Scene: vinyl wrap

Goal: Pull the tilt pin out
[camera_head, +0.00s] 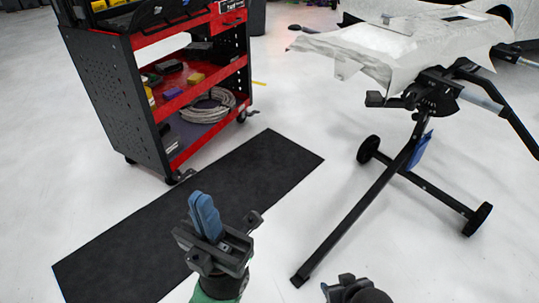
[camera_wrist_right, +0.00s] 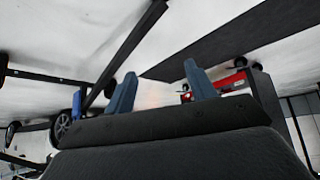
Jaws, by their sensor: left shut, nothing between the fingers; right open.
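A black work stand (camera_head: 385,178) on wheels carries a white sheet-covered panel (camera_head: 365,48) at the upper right of the head view. Its dark tilt bracket (camera_head: 433,92) sits under the panel. I cannot make out the tilt pin itself. My left gripper (camera_head: 203,203) is shut and empty, with its blue fingers together, well left of the stand and below the panel. My right gripper is open and empty in the right wrist view (camera_wrist_right: 160,70), its two blue fingers apart.
A red and black tool cart (camera_head: 130,95) stands at the upper left, with a coiled hose (camera_head: 208,105) on its lower shelf. A black mat (camera_head: 190,210) lies on the white floor. A blue item (camera_head: 420,150) hangs at the stand. The floor between mat and stand is clear.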

